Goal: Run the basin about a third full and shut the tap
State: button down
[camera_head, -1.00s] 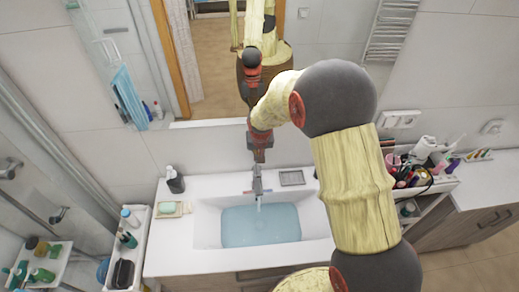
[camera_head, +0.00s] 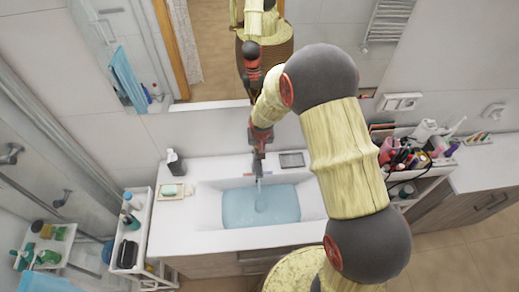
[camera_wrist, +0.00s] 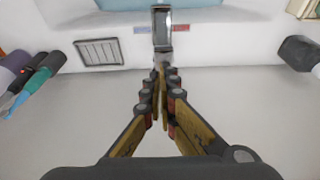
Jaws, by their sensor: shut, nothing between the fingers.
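The white basin (camera_head: 208,208) is set in the counter and holds a sheet of blue water (camera_head: 240,208) across its floor; the exact depth is hard to judge. The tap (camera_head: 258,168) stands at the basin's back edge, and a thin stream seems to fall from it into rippled water. In the wrist view the tap (camera_wrist: 161,28) is a grey lever between a blue and a red mark. My gripper (camera_head: 258,152) is shut and empty, pointing down just behind the tap. In the wrist view its fingertips (camera_wrist: 160,72) are at the tap's near end; contact cannot be told.
A soap dish (camera_head: 172,191) and dark dispenser (camera_head: 175,162) stand left of the basin. A grey grate (camera_head: 291,160) lies right of the tap. A crowded cosmetics rack (camera_head: 415,155) stands at the right, a bottle cart (camera_head: 131,240) at the left. A mirror rises behind.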

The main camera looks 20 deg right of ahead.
jog(key=shift+s+a+f+t+b, duration=0.1)
jog(key=shift+s+f+t+b, duration=0.3)
jog(key=shift+b, duration=1.85)
jog(key=f+t+b, duration=0.1)
jog(key=b, duration=0.7)
jog(key=shift+s+a, duration=0.1)
jog(key=shift+s, duration=0.25)
jog(key=b, duration=0.3)
jog(key=shift+s+f+h+b, duration=0.25)
jog(key=shift+f+h+b, duration=0.05)
jog(key=shift+f+b, duration=0.05)
jog(key=s+f+b, duration=0.1)
jog(key=b, duration=0.2)
jog(key=shift+s+a+f, duration=0.1)
jog(key=shift+a, duration=0.05)
jog(key=r+p, duration=0.2)
jog(key=r, duration=0.1)
jog(key=r+p, duration=0.1)
jog(key=r, duration=0.1)
jog(key=shift+w, duration=0.35)
jog(key=s+a+r, duration=0.1)
jog(key=s+r, duration=0.5)
jog(key=r, duration=0.1)
jog(key=shift+s, duration=0.2)
